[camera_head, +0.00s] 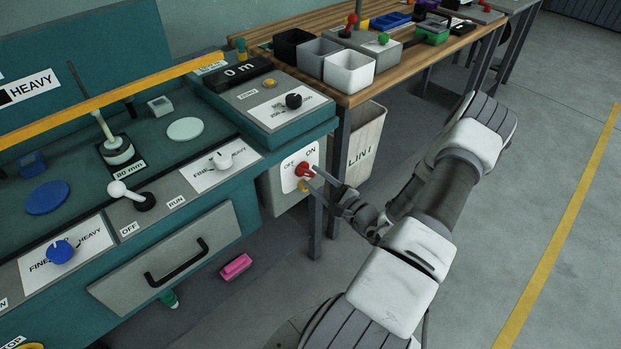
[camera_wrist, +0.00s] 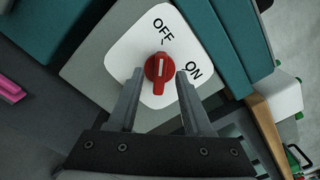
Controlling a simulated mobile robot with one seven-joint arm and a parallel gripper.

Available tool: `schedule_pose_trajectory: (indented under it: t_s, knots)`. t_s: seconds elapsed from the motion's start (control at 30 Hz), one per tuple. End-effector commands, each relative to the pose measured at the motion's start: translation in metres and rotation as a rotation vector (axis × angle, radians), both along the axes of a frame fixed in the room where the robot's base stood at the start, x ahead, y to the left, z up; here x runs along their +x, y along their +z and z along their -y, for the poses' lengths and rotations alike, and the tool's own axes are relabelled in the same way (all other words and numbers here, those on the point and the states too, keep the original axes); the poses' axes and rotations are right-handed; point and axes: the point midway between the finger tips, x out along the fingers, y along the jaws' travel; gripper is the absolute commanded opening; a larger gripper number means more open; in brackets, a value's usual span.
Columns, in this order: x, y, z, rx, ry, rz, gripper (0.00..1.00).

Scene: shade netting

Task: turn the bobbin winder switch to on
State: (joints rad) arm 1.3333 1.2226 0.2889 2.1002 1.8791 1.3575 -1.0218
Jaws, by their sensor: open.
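A red rotary knob (camera_head: 303,169) sits on a white plate marked OFF and ON, on the side of a grey box (camera_head: 277,196) at the end of the teal machine. In the wrist view the knob (camera_wrist: 157,68) has a pale line that points up towards OFF. No bobbin winder label is readable on it. My gripper (camera_head: 316,176) reaches the plate from the right. In the wrist view its open fingers (camera_wrist: 160,76) stand on both sides of the knob's lower part, with gaps showing. I cannot tell how deep they reach over it.
A LINT bin (camera_head: 365,142) stands close behind my gripper, beside a table leg. A wooden bench with a white bin (camera_head: 349,72) is above it. A lever (camera_head: 126,192) marked OFF and RUN and a drawer (camera_head: 165,262) are at left. The floor at right is clear.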

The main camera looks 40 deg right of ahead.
Motion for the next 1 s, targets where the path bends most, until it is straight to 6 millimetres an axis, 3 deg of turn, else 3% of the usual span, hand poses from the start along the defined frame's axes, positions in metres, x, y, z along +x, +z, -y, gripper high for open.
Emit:
schedule_pose_trajectory:
  t_s: [0.2, 0.5, 0.77, 1.0]
  knots:
    - [0.018, 0.000, -0.001, -0.001, 0.000, 0.000, 0.50]
    - [0.020, 0.000, -0.001, 0.000, -0.001, -0.001, 0.50]
    - [0.020, 0.000, -0.001, 0.000, -0.001, -0.001, 0.03]
    - [0.020, 0.000, -0.001, 0.000, -0.001, -0.001, 0.00]
